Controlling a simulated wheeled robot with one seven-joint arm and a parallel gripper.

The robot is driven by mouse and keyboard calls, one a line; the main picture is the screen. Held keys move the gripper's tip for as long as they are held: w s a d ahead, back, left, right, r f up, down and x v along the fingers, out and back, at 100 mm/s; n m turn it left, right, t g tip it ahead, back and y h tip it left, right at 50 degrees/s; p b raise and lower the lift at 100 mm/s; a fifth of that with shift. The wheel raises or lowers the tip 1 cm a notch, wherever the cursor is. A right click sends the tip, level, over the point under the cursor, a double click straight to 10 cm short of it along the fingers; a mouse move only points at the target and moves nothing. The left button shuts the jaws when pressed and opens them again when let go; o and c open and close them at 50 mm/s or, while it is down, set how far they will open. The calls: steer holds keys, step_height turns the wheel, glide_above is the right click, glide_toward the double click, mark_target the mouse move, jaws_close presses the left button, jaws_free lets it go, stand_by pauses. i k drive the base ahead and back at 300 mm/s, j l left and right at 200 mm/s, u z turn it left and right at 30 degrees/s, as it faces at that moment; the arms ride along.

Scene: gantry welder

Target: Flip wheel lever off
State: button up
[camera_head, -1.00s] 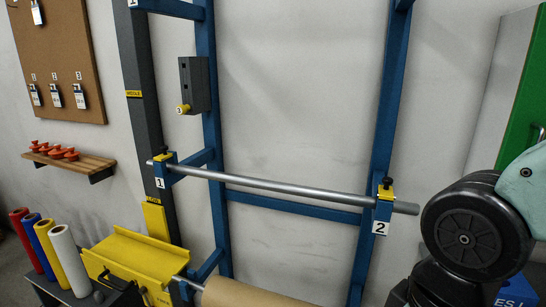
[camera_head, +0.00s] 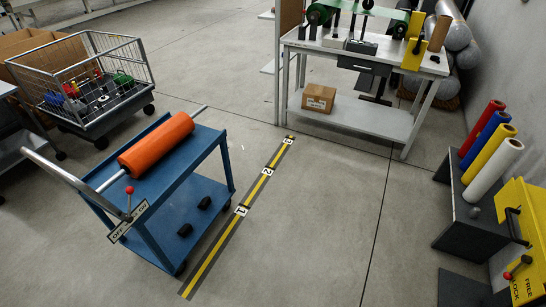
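The blue cart (camera_head: 200,157) stands at the left in the head view. A small lever with a red ball knob (camera_head: 129,190) rises at its near left end, by the push handle (camera_head: 58,174). An OFF/ON label plate (camera_head: 128,222) sits just below the lever. The lever looks near upright; I cannot tell clearly which word it points to. My gripper is not in view.
An orange roll (camera_head: 157,145) on a metal bar lies on the cart. Yellow-black floor tape (camera_head: 235,222) with number tags runs beside the cart. A wire basket trolley (camera_head: 88,87) and a workbench (camera_head: 365,55) stand behind. Open floor (camera_head: 320,235) lies to the right.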

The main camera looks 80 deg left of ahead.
mark_target(129, 203)
steer(key=u, duration=3.5)
steer(key=i+l, duration=0.1)
steer(key=i, duration=0.35)
steer(key=i+l, duration=0.15)
steer(key=i, duration=0.25)
steer(key=i+l+u, duration=0.1)
steer(key=i, duration=0.35)
